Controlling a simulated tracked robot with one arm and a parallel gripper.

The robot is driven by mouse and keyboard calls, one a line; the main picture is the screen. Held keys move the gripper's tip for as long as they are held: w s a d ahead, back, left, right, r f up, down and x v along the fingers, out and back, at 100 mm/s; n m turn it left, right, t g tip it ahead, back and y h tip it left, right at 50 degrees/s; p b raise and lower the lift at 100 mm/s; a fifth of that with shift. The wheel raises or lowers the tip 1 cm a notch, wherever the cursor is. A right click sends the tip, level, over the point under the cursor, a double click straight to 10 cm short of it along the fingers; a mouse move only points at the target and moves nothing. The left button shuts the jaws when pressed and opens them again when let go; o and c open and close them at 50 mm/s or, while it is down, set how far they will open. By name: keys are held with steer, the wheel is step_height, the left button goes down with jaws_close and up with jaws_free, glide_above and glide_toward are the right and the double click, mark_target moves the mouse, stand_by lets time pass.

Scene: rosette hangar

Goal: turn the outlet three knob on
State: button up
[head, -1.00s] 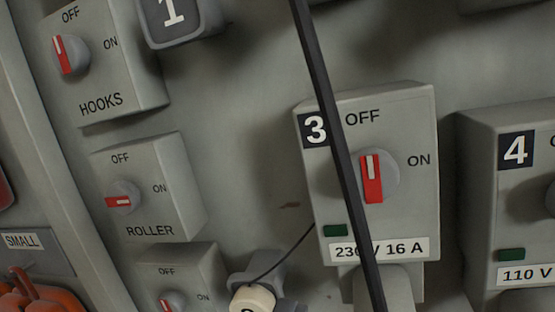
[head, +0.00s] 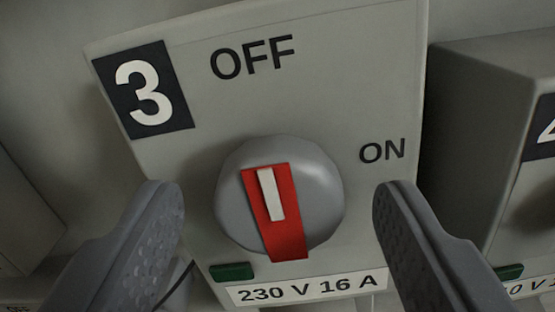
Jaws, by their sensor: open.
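The outlet three box (head: 325,110) fills the middle of the head view, with a white 3 on a black plate at its upper left. Its round grey knob (head: 325,185) carries a red bar with a white stripe. The white stripe is at the bar's upper end, towards the word OFF; ON is printed to the right. My gripper (head: 279,190) is open, one finger to the left of the knob and one to the right. A gap shows between each finger and the knob in the picture; I cannot tell how deep the fingertips are.
The outlet four box (head: 475,110) stands close on the right, partly cut off. A dark green indicator (head: 232,272) and a 230 V 16 A label (head: 308,288) sit below the knob. Part of another grey box (head: 25,220) shows at the left edge.

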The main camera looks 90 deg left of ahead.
steer(key=shift+a, duration=0.3)
